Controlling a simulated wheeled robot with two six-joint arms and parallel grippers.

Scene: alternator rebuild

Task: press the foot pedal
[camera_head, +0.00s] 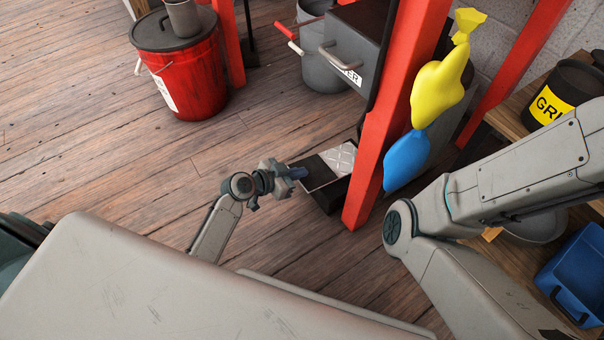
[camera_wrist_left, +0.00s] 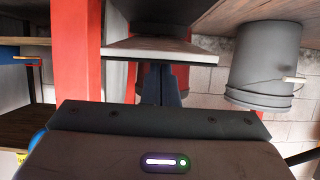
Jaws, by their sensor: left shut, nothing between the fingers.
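The foot pedal (camera_head: 340,160) sits low on the floor beside the red post, a black base with a silver tread plate. My left gripper (camera_head: 298,174) is shut and empty, with its fingertips at the pedal's left end in the head view. In the left wrist view, which looks upside down, the pedal's plate (camera_wrist_left: 165,49) shows nearly edge-on, and the shut fingers (camera_wrist_left: 158,84) reach up to it. I cannot tell whether they touch it. My right arm comes in from the right, but its gripper is out of view.
A red post (camera_head: 398,105) stands right beside the pedal, with yellow (camera_head: 438,85) and blue (camera_head: 406,160) bulging things hanging along it. A grey drawer box (camera_head: 358,45) is behind the pedal. A grey bucket (camera_head: 318,75) and a red bucket (camera_head: 185,75) stand farther back. The left floor is clear.

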